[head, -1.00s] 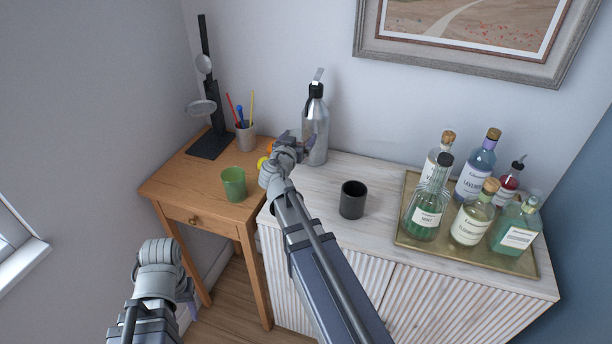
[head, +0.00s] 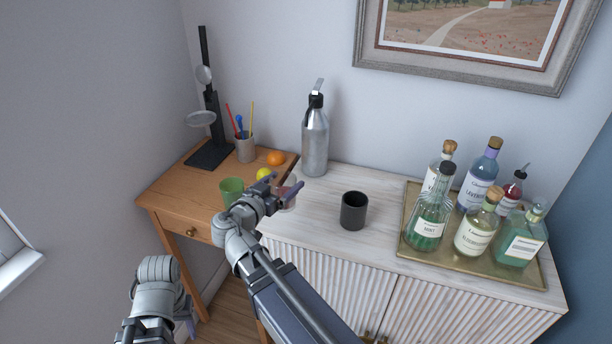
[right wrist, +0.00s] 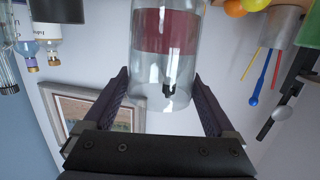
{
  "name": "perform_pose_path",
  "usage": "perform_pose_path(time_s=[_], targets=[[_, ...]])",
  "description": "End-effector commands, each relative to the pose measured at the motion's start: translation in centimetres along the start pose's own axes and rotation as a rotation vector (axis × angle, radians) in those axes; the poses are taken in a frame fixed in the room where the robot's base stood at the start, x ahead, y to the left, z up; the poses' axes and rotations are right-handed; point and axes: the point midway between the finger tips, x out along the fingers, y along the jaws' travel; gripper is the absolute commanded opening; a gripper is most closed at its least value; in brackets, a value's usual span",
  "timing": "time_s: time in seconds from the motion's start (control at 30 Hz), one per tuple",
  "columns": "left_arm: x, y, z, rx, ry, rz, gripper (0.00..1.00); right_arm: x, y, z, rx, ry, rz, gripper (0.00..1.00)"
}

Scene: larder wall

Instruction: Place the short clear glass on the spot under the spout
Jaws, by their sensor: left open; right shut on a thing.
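My right gripper (head: 284,190) is shut on the short clear glass (right wrist: 150,72), which shows between the two fingers in the right wrist view. A dark red band shows in the lower part of the glass, which looks upright. In the head view the glass (head: 288,203) is partly hidden by my gripper, above the cabinet's left end. The silver siphon (head: 315,145) with black head and spout stands behind it, against the wall; the glass is apart from it. I cannot make out a marked spot under the spout. My left gripper (head: 186,305) is open and empty, low at the left.
A dark cup (head: 354,210) stands right of the glass. A brass tray (head: 408,245) with several bottles fills the cabinet's right. The wooden table (head: 165,195) holds a green cup (head: 231,190), fruit, a pencil pot (head: 245,150) and a black stand (head: 212,130).

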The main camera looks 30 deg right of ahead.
Motion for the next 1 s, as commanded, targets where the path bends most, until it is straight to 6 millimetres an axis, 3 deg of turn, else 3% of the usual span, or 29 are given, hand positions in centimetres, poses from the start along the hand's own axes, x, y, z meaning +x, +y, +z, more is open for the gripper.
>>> perform_pose_path(time_s=[0.5, 0.9, 1.0], targets=[[0.0, 0.0, 0.0, 0.0, 0.0, 0.0, 0.5, 12.3, -2.2, -1.9, -0.001, 0.001, 0.003, 0.0], [0.0, 0.0, 0.0, 0.0, 0.0, 0.0, 0.5, 17.4, -3.0, -2.7, -0.001, 0.001, 0.001, 0.0], [1.3, 0.1, -0.1, 0.0, 0.0, 0.0, 0.5, 17.3, -2.9, -1.3, -0.001, 0.001, -0.001, 0.0]])
